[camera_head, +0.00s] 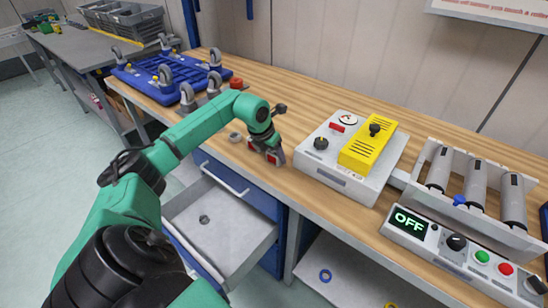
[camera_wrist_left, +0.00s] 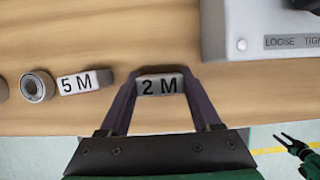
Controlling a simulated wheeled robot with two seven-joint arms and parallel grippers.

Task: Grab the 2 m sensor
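The 2 M sensor (camera_wrist_left: 160,86) is a small grey block with black lettering, on the wooden bench top in the left wrist view. My left gripper (camera_wrist_left: 160,76) is low over it, with one dark finger at each side of the block. No bare wood shows between fingers and block, but I cannot tell whether they press on it. In the head view the left gripper (camera_head: 272,156) is down at the bench's front edge and largely hides the sensor. My right gripper (camera_wrist_left: 292,140) shows small at the lower right of the wrist view, its prongs apart and empty.
A 5 M block (camera_wrist_left: 84,82) and a round grey part (camera_wrist_left: 38,87) lie left of the sensor. A grey device (camera_head: 335,172) with a yellow block (camera_head: 368,150) stands to the right. An open drawer (camera_head: 235,235) is below. A blue wheeled frame (camera_head: 150,78) lies at left.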

